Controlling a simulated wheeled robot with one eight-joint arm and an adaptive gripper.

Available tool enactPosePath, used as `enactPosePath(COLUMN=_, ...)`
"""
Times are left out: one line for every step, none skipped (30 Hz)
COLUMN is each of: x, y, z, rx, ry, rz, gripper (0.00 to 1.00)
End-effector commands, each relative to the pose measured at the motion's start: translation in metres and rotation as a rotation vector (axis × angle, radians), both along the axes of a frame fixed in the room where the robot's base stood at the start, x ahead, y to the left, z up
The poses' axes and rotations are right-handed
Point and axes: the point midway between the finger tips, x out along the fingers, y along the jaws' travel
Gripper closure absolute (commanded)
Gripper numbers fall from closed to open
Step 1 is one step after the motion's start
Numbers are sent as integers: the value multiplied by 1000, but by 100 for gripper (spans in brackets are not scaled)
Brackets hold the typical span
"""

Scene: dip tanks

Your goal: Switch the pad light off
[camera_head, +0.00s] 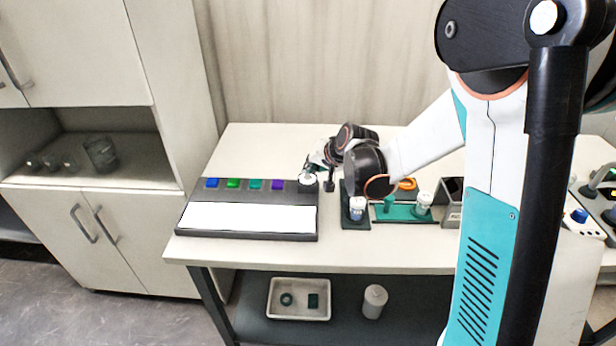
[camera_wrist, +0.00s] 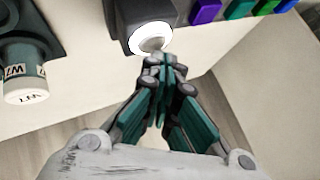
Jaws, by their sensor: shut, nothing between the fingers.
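The light pad (camera_head: 248,217) is a dark box with a bright white panel on the left of the table. A round white-rimmed knob or button (camera_head: 307,180) sits at its back right corner. In the wrist view this knob (camera_wrist: 152,40) has a bright white ring and a grey centre. My gripper (camera_head: 313,166) is at the knob from behind. In the wrist view my gripper (camera_wrist: 164,62) is shut and empty, its tips at the knob's near edge. I cannot tell whether they touch it.
Blue, green, teal and purple blocks (camera_head: 278,185) line the pad's back edge. Right of the pad, white-capped containers (camera_head: 357,208) stand in dark and green holders (camera_head: 400,214). A tray (camera_head: 298,314) and a white bottle (camera_head: 374,300) are on the shelf below.

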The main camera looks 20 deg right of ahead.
Motion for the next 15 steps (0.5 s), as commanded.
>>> enactPosePath(x=0, y=0, z=0, rx=0, ry=0, rz=0, gripper=100)
enactPosePath(x=0, y=0, z=0, rx=0, ry=0, rz=0, gripper=100)
enactPosePath(x=0, y=0, z=0, rx=0, ry=0, rz=0, gripper=100)
enactPosePath(x=0, y=0, z=0, rx=0, ry=0, rz=0, gripper=100)
enactPosePath(x=0, y=0, z=0, rx=0, ry=0, rz=0, gripper=100)
enactPosePath(x=0, y=0, z=0, rx=0, ry=0, rz=0, gripper=100)
enactPosePath(x=0, y=0, z=0, rx=0, ry=0, rz=0, gripper=100)
enactPosePath(x=0, y=0, z=-1, rx=0, ry=0, rz=0, gripper=100)
enactPosePath(x=0, y=0, z=-2, rx=0, ry=0, rz=0, gripper=100)
enactPosePath(x=0, y=0, z=-3, rx=0, ry=0, rz=0, gripper=100)
enactPosePath(x=0, y=0, z=-3, rx=0, ry=0, rz=0, gripper=100)
enactPosePath(x=0, y=0, z=-5, rx=0, ry=0, rz=0, gripper=100)
enactPosePath(x=0, y=0, z=-6, rx=0, ry=0, rz=0, gripper=100)
enactPosePath(x=0, y=0, z=-7, rx=0, ry=0, rz=0, gripper=100)
enactPosePath(x=0, y=0, z=-9, rx=0, ry=0, rz=0, gripper=100)
